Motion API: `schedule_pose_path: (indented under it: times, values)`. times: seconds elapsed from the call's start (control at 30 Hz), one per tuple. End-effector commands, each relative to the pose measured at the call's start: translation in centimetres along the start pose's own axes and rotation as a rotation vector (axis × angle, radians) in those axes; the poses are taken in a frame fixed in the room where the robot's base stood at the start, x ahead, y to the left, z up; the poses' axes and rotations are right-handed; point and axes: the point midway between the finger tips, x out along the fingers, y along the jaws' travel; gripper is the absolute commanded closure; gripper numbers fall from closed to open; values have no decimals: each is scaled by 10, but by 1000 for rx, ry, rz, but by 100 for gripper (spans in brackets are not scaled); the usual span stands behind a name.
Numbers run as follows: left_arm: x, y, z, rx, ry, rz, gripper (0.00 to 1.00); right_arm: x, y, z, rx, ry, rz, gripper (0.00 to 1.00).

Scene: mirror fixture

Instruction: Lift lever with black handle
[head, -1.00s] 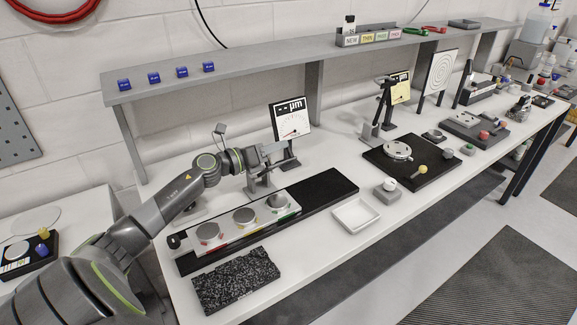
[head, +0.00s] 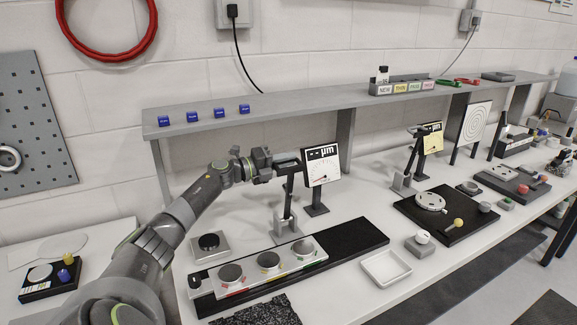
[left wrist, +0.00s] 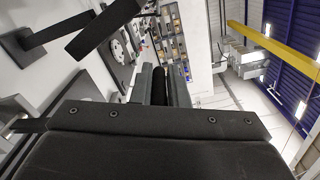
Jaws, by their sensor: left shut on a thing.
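The lever with the black handle (head: 289,186) stands on a grey bracket (head: 284,222) on the workbench, just left of a dial gauge marked "µm" (head: 322,166). The lever is steeply raised, close to upright. My left gripper (head: 288,164) comes in from the left and is shut on the black handle near its top, so its fingers hide part of it. My right gripper is not in view.
Right of it stands a second bracket with a black lever (head: 408,160) and a gauge. In front lie a black tray with several round samples (head: 350,240) and a white dish (head: 386,267). A grey shelf (head: 300,102) runs behind.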

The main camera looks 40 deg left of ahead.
Motion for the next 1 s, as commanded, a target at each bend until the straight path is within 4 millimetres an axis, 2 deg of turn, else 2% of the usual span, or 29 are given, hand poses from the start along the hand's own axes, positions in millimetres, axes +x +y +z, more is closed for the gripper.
schedule_pose_path:
  times: [0.43, 0.47, 0.6, 0.87, 1.0]
  values:
    - [0, 0, 2, -8, -1, -1, 100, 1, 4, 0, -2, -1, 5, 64]
    - [0, 0, 2, -8, -1, -1, 82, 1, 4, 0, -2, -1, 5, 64]
    - [0, 1, 2, -8, -1, 0, 66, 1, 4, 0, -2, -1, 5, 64]
    - [0, 1, 2, -8, -1, 1, 66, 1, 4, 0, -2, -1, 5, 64]
    - [-8, 3, 2, -7, -2, 2, 66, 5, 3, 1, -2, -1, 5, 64]
